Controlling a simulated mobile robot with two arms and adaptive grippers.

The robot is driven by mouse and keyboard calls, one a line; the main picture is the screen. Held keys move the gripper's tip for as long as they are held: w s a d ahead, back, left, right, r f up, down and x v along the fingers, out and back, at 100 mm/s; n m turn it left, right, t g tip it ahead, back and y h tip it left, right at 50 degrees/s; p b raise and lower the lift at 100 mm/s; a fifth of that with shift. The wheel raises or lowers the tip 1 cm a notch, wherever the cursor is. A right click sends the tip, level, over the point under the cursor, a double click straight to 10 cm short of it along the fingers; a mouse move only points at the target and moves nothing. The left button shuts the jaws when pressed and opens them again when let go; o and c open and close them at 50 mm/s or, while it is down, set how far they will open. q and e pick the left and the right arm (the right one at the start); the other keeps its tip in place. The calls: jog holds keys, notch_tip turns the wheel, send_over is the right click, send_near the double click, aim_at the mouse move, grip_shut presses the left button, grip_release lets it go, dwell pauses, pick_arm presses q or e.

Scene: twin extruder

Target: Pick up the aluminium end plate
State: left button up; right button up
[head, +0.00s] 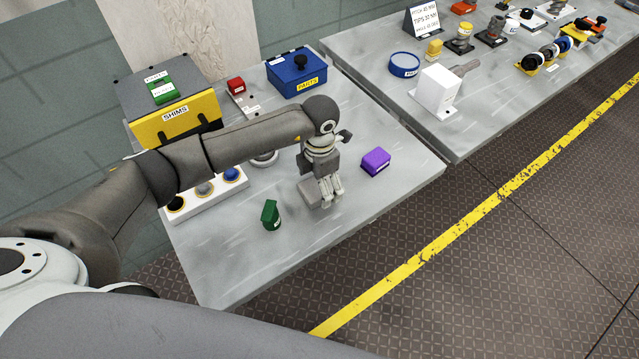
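A plain grey block (309,193) sits on the near table, directly beside and partly behind my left gripper's fingers. It may be the aluminium end plate, but no label on it can be read. My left gripper (331,200) points down at the table with its fingertips low, at the block's right side. The fingers hide part of the block, and I cannot tell whether they touch it or how far apart they are. My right gripper is not in view.
A purple block (376,161) stands right of the gripper and a green piece (270,214) stands to its front left. A white button box (205,203), yellow shims bin (178,125) and blue parts box (297,77) stand behind. The table's front right is clear.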

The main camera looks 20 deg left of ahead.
pick_arm(q)
jog(key=shift+f, duration=0.6)
jog(key=c, duration=1.4)
jog(key=shift+c, duration=0.5)
jog(key=shift+w+r, duration=0.1)
jog(key=shift+r, duration=0.05)
